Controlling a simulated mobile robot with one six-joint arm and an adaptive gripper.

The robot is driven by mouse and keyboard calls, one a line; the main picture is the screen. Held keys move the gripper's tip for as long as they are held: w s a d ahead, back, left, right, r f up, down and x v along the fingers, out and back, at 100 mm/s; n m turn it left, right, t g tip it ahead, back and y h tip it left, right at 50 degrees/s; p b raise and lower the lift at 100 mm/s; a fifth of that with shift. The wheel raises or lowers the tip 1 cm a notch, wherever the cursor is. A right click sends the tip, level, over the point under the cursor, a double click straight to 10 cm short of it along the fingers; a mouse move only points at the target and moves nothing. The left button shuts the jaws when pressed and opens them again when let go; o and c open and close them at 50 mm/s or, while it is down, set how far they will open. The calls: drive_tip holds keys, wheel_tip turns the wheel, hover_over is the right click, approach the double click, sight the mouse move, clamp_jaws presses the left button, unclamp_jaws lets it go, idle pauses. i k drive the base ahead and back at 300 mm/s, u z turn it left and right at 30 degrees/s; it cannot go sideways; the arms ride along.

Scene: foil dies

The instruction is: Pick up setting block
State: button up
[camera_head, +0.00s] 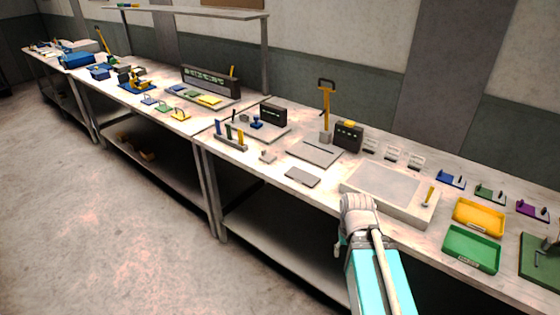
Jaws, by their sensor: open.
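My arm, cyan and white, rises from the bottom edge in front of the bench. Its pale joint shows before a large light tray. No gripper fingers can be made out.
The rack (231,142) stands beside the small block. A flat grey plate (303,177) lies to its right, and a grey base plate (315,152) behind that. The light tray (391,196), a yellow tray (479,217) and a green tray (471,249) occupy the right.

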sight(267, 158)
drive_tip(key=u, duration=0.15)
drive_tip(key=i, duration=0.95)
drive_tip(key=z, duration=0.05)
